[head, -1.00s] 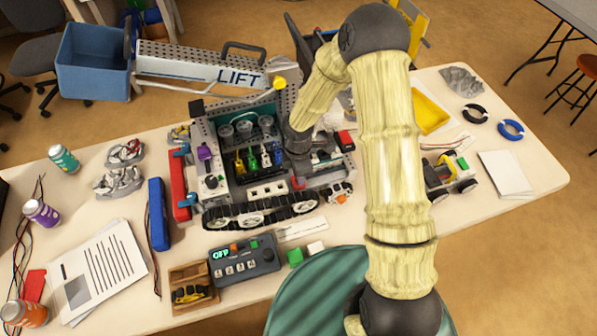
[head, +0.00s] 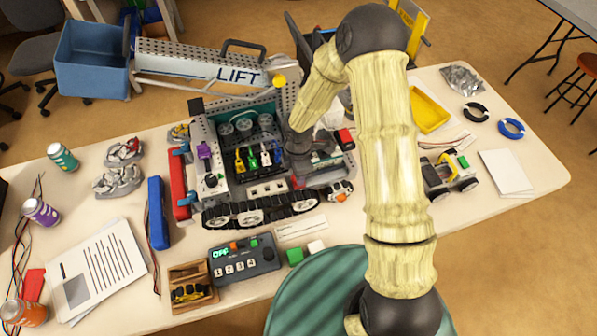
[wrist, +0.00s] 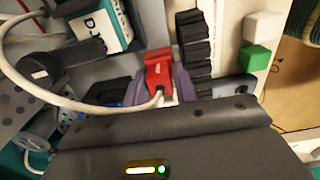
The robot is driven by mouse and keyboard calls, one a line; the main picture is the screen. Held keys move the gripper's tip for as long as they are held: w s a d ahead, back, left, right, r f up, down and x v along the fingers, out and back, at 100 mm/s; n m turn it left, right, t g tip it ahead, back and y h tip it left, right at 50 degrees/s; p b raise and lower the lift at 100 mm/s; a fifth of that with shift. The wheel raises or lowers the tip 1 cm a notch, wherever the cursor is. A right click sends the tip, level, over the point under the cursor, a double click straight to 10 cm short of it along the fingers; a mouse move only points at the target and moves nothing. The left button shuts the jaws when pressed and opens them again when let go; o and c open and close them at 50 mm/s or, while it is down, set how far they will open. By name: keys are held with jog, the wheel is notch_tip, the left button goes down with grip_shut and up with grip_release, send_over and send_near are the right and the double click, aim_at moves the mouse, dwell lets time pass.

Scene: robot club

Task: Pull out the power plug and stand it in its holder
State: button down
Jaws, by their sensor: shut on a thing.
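The power plug is a red block (wrist: 158,70) with a white cable curving off it to the left in the wrist view. Purple-grey finger pads lie on both sides of it, and my gripper (wrist: 160,88) is shut on it. In the head view a small red spot (head: 298,182) shows at the front right of the tracked robot (head: 250,211), just below my wrist. The gripper's fingers are mostly hidden there by my arm. I cannot tell whether the plug is still seated in its socket. I cannot pick out the holder with certainty.
A control box with a green display (head: 243,259), a wooden box (head: 193,302), and green (head: 295,256) and white blocks (head: 316,247) stand in front of the tracked robot. The LIFT arm (head: 195,68) rises behind. A yellow tray (head: 430,108) and small cart (head: 450,176) are right of my arm.

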jog(key=c, duration=1)
grip_release()
jog(key=shift+r+p, duration=3.15)
jog(key=shift+r, duration=0.4)
